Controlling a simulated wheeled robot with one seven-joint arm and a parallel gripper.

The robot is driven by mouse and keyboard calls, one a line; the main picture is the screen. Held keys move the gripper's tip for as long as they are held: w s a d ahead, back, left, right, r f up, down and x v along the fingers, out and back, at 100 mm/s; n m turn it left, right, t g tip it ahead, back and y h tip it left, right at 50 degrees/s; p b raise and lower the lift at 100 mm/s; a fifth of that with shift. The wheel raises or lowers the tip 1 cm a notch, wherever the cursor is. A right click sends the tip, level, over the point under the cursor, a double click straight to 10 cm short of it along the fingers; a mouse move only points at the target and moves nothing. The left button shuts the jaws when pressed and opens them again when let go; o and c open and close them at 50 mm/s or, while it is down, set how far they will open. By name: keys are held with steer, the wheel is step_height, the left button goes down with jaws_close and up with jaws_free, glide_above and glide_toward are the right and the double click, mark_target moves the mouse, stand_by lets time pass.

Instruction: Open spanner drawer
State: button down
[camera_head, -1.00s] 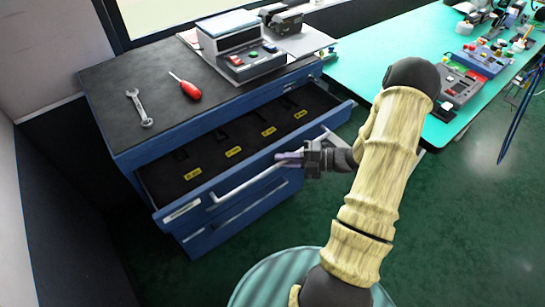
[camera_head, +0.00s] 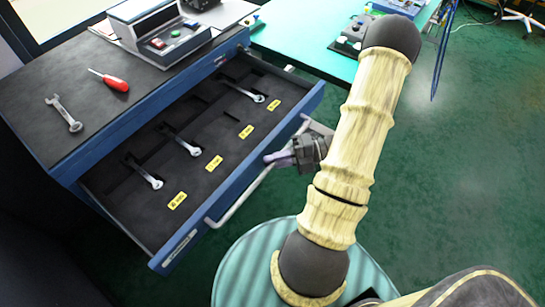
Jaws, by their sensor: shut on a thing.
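The spanner drawer (camera_head: 228,178) is the top drawer of a blue cabinet (camera_head: 110,148) and stands well pulled out. Its dark tray holds spanners (camera_head: 195,150) in cut-outs beside yellow labels (camera_head: 177,201). A long light handle (camera_head: 240,198) runs along the drawer's front. My gripper (camera_head: 278,159) is at the handle on the front face, right of its middle, and is shut on it. The fingertips are small and partly hidden against the handle.
A loose spanner (camera_head: 64,114) and a red screwdriver (camera_head: 109,80) lie on the cabinet's dark top. A grey device with buttons (camera_head: 160,35) stands at the back. A teal workbench (camera_head: 305,42) is behind my arm.

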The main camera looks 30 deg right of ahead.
steer(key=shift+d, duration=0.1)
steer(key=c, duration=1.5)
jaws_free()
steer(key=shift+o, duration=0.2)
steer(key=shift+d, duration=0.1)
steer(key=v, duration=1.7)
steer(key=shift+b, duration=0.4)
